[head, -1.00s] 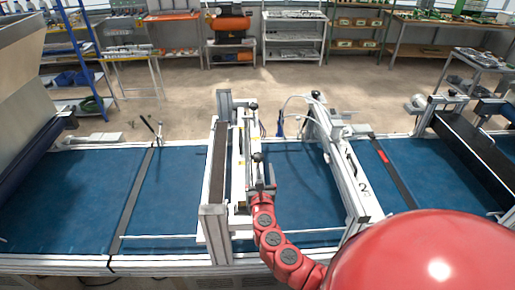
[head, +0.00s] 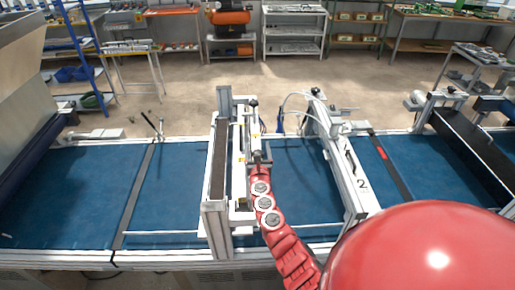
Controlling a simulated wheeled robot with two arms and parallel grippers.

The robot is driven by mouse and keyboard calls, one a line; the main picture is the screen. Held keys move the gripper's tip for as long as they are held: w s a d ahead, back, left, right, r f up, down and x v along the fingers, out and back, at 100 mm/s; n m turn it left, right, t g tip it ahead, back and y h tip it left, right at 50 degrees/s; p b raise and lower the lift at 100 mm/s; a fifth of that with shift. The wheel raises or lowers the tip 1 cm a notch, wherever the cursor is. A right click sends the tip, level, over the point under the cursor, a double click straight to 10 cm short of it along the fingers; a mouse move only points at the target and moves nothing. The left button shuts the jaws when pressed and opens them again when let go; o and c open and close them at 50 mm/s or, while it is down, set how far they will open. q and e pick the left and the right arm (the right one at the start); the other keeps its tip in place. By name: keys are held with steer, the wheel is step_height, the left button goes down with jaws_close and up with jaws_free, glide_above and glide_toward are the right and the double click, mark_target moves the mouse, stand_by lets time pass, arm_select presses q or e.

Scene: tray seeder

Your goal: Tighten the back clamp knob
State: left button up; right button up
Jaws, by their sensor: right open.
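The back clamp knob (head: 253,102) is a small black knob at the far end of the white seeder frame (head: 239,150). It stands upright and nothing touches it. My right gripper (head: 258,155), at the end of my red arm, is over the middle of the frame, in front of the back knob in the picture and apart from it. It is open; its fingers are small and dark here, and I see nothing held. A second dark knob shows close to the fingertips and partly merges with them. My left gripper is out of view.
A grey upright post (head: 214,215) stands left of my arm. A second white gantry (head: 344,165) marked 2 stands to the right, with a thin hose arching near the back knob. The blue belt (head: 180,190) to the left is mostly clear.

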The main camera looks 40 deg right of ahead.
steer(key=shift+c, duration=0.2)
jaws_close()
steer(key=shift+m+g+h, duration=0.6)
steer(key=shift+m+h, duration=0.1)
steer(key=shift+h, duration=0.2)
steer(key=shift+s+d+r+m+g+h+b, duration=0.1)
steer(key=shift+s+d+m+g+h+b, duration=0.1)
steer(key=shift+m+g+h, duration=0.3)
steer(key=shift+s+d+m+g+h+b, duration=0.1)
steer(key=shift+d+m+g+h+b, duration=0.05)
steer(key=shift+m+g+h, duration=0.35)
steer(key=shift+o, duration=0.2)
jaws_free()
